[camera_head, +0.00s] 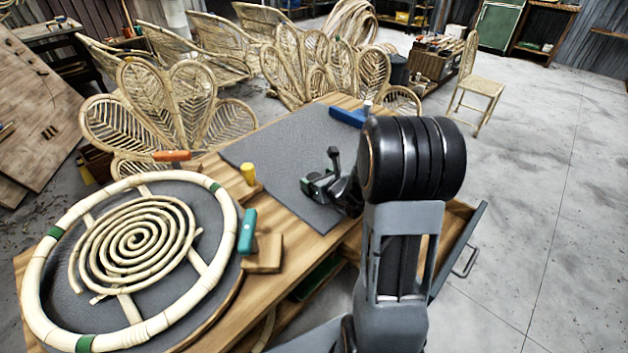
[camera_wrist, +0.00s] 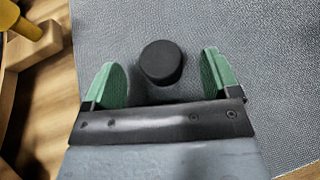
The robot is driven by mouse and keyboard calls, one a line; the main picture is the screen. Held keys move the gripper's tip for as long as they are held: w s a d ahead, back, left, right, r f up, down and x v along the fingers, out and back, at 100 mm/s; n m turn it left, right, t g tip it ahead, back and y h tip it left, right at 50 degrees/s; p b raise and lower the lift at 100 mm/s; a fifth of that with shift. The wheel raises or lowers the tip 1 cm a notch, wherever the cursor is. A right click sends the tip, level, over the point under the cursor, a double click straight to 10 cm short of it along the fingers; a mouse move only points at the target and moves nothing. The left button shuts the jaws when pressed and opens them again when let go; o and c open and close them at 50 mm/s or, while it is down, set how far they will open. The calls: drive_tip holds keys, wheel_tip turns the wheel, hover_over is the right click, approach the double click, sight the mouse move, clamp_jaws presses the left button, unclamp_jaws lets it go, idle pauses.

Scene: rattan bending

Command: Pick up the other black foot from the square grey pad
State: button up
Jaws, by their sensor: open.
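In the wrist view, a short round black foot (camera_wrist: 162,62) stands on the grey pad (camera_wrist: 265,60). My gripper (camera_wrist: 162,82) is open, with a green-lined finger on either side of the foot's near end. There is a gap between each finger and the foot, and the foot sits slightly ahead of the space between the fingertips. In the head view, my gripper (camera_head: 318,188) is low over the grey pad (camera_head: 262,150) on the wooden table. The foot cannot be made out there, as my gripper and arm cover that area.
A yellow-handled tool (camera_head: 248,174) on a wooden block stands left of my gripper. A teal-handled tool (camera_head: 247,232), an orange-handled one (camera_head: 172,156) and a rattan ring with a spiral (camera_head: 130,240) lie further left. A blue object (camera_head: 348,117) is at the back. A drawer (camera_head: 458,240) stands open at right.

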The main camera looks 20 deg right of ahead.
drive_tip(key=shift+x, duration=1.35)
drive_tip(key=c, duration=1)
drive_tip(key=shift+r, duration=0.1)
